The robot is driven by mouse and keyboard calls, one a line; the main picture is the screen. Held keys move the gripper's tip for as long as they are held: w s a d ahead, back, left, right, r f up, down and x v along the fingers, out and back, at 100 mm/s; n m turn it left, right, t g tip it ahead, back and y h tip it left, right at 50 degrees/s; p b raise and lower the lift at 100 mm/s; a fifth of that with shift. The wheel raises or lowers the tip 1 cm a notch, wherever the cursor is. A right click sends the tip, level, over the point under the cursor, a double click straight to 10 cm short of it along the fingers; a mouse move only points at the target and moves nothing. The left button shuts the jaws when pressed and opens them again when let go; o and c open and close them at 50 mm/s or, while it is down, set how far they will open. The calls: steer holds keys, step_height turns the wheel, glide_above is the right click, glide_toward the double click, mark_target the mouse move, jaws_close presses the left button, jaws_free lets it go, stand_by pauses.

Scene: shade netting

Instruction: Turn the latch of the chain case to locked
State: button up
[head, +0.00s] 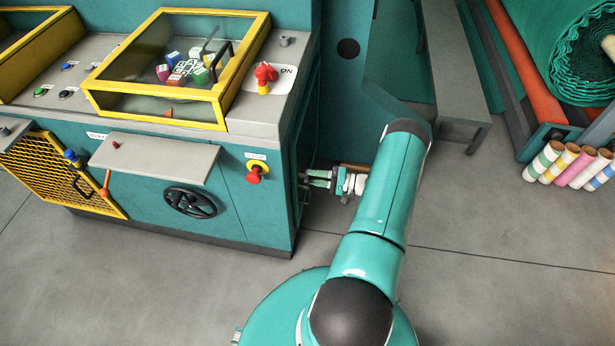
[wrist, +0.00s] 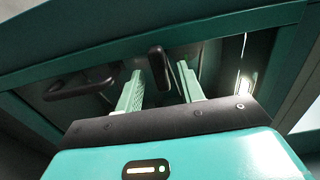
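In the wrist view a dark panel in a teal frame, seemingly the chain case (wrist: 215,62), fills the upper part. A short black latch handle (wrist: 158,67) stands roughly upright on it. My gripper (wrist: 160,72) is open, with its pale green fingers on either side of the latch; I cannot tell whether they touch it. A longer black bar handle (wrist: 78,88) lies to the left. In the head view my gripper (head: 309,178) points left at the right end of the teal machine (head: 220,200). The latch is hidden there, and no lock marking is readable.
The machine's front holds a handwheel (head: 190,203), a red button (head: 257,172) and a yellow mesh guard (head: 65,175). A red switch (head: 265,75) sits on top. A grey bench (head: 447,60) and coloured rolls (head: 570,165) stand right. The floor in front is clear.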

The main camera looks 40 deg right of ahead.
mark_target(304, 176)
steer(key=shift+x, duration=1.4)
jaws_close()
